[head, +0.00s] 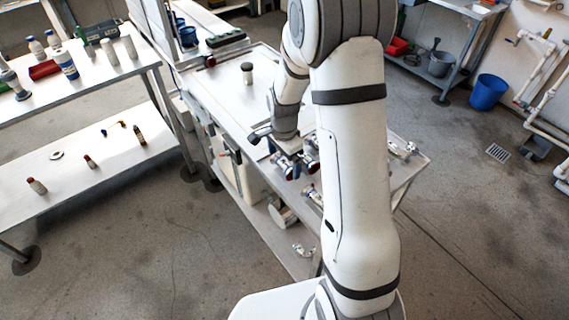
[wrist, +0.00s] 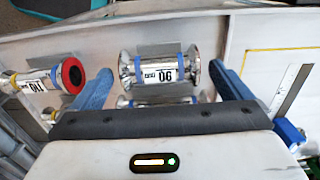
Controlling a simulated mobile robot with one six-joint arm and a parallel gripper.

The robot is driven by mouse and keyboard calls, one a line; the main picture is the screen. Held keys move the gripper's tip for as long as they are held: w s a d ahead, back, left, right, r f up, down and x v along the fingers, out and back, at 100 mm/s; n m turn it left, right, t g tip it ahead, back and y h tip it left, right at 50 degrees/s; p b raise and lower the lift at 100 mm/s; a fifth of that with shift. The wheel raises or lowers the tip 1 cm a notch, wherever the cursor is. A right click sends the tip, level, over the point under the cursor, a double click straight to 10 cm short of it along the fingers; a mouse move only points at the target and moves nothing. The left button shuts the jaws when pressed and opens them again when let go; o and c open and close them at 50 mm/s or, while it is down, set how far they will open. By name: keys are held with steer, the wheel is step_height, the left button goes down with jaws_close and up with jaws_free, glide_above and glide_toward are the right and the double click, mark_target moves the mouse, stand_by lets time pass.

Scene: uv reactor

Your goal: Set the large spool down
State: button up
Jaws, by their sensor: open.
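A large shiny metal spool (wrist: 160,70) with flared ends, blue bands and a white label lies on its side in the wrist view. Grey plates show just behind and in front of it, like a cradle. My gripper (wrist: 161,68) is open, with one blue finger beyond each end of the spool and gaps visible. Whether the spool rests fully on the plates is partly hidden by the gripper body. In the head view, my arm hides much of this area; metal spools (head: 285,165) show at the bench's near end.
A second spool (wrist: 45,82) with a red ring lies left of my left finger. The bench (head: 225,90) is mostly clear toward the back, with a small dark-topped jar (head: 247,73). A lower shelf (head: 290,243) holds metal fittings. A white shelf unit (head: 95,80) stands left.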

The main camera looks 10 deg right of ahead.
mark_target(284, 163)
step_height(284, 163, up, 9)
steer(key=s+r+n+t, duration=0.1)
steer(key=s+r+n, duration=0.4)
steer(key=s, duration=0.5)
steer(key=s+r+n+t, duration=0.2)
steer(key=s+r+n, duration=0.4)
steer(key=s, duration=0.5)
steer(key=n, duration=0.2)
steer(key=shift+d+r+n, duration=0.15)
steer(key=shift+d+n, duration=0.05)
steer(key=shift+n, duration=0.1)
